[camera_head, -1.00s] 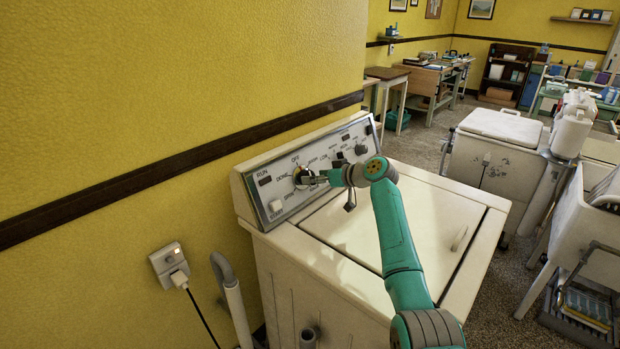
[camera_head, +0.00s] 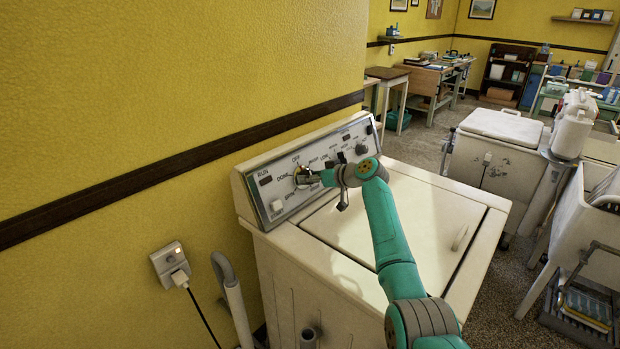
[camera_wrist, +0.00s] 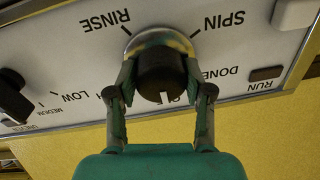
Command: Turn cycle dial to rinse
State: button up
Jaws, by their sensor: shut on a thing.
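The cycle dial (camera_wrist: 162,75) is a black knob with a metal skirt. My gripper (camera_wrist: 160,66) is shut on it, one finger on each side. In the wrist view, which shows the panel upside down, the knob's white mark points to the picture's bottom, toward a label partly hidden by my gripper. The RINSE label (camera_wrist: 104,22) is at upper left and SPIN (camera_wrist: 224,21) at upper right. In the head view, my gripper (camera_head: 311,178) meets the dial (camera_head: 301,175) on the washer's slanted control panel (camera_head: 285,204).
The washer (camera_head: 320,285) stands against the yellow wall, its lid shut. A second black knob (camera_wrist: 12,97) is on the panel, and a pale START button (camera_head: 276,206) sits below the dial. A wall outlet (camera_head: 170,262) and grey hose (camera_head: 232,290) are at left. Another washer (camera_head: 495,150) stands behind.

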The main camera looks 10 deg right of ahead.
jog(key=shift+m, duration=0.4)
jog(key=m, duration=0.6)
jog(key=shift+m, duration=0.4)
jog(key=m+t, duration=0.1)
jog(key=m, duration=0.6)
jog(key=shift+a, duration=0.1)
jog(key=m, duration=0.7)
jog(key=shift+m+h, duration=0.3)
jog(key=shift+m, duration=0.1)
jog(key=m, duration=0.4)
jog(key=shift+m+h, duration=0.3)
jog(key=shift+a+m, duration=0.1)
jog(key=shift+m, duration=1.6)
